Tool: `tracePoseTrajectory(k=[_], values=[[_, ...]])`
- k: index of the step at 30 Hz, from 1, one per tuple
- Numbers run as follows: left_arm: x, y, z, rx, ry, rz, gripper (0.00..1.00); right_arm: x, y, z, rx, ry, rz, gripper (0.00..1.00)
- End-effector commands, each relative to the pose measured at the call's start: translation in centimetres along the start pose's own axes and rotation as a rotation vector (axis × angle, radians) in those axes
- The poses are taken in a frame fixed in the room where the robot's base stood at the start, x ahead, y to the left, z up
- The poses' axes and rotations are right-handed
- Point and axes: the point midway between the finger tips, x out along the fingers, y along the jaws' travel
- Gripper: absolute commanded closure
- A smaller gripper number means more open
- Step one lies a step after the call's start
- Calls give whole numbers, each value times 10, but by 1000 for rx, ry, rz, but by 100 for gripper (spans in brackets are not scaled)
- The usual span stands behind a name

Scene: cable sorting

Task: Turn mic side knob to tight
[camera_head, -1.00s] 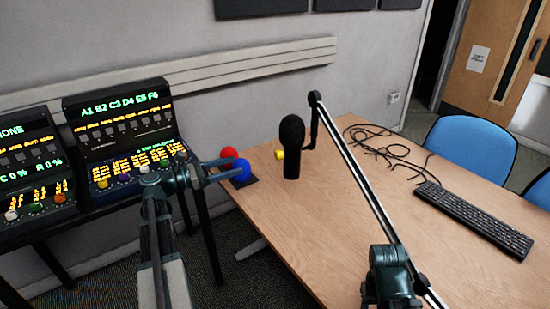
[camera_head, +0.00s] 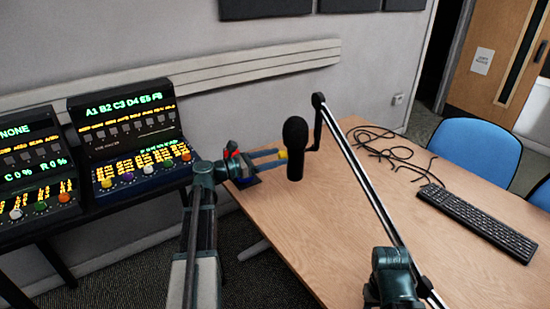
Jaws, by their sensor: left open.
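The black microphone (camera_head: 295,148) hangs upright on a jointed boom arm (camera_head: 358,158) above the wooden table. Its small yellow side knob (camera_head: 282,155) sticks out on the microphone's left side. My left gripper (camera_head: 278,157) is open, its two fingers pointing right at the knob. The fingertips are at or very close to the knob; I cannot tell whether they touch it. A dark teal part, probably of my right arm, shows at the bottom right, but no right gripper fingers show.
A red and a blue ball on a dark base stand at the table's (camera_head: 330,250) left edge, mostly hidden behind my left gripper. Lit mixing consoles (camera_head: 130,135) stand at left. Loose cables (camera_head: 385,148) and a keyboard (camera_head: 475,222) lie at right, near blue chairs (camera_head: 475,150).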

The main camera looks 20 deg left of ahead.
Motion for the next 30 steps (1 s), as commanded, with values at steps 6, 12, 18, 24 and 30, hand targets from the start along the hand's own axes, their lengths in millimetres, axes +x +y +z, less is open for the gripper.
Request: tracePoseTrajectory(k=[6, 12, 18, 24, 30], values=[[3, 0, 0, 0, 0, 0, 30, 0, 0, 0, 0, 0, 0, 50], [3, 0, 0, 0, 0, -1, 42, 0, 0, 0, 0, 0, 0, 50], [3, 0, 0, 0, 0, -1, 78, 0, 0, 0, 0, 0, 0, 50], [3, 0, 0, 0, 0, -1, 100, 0, 0, 0, 0, 0, 0, 50], [3, 0, 0, 15, 0, -1, 100, 0, 0, 0, 0, 0, 0, 50]])
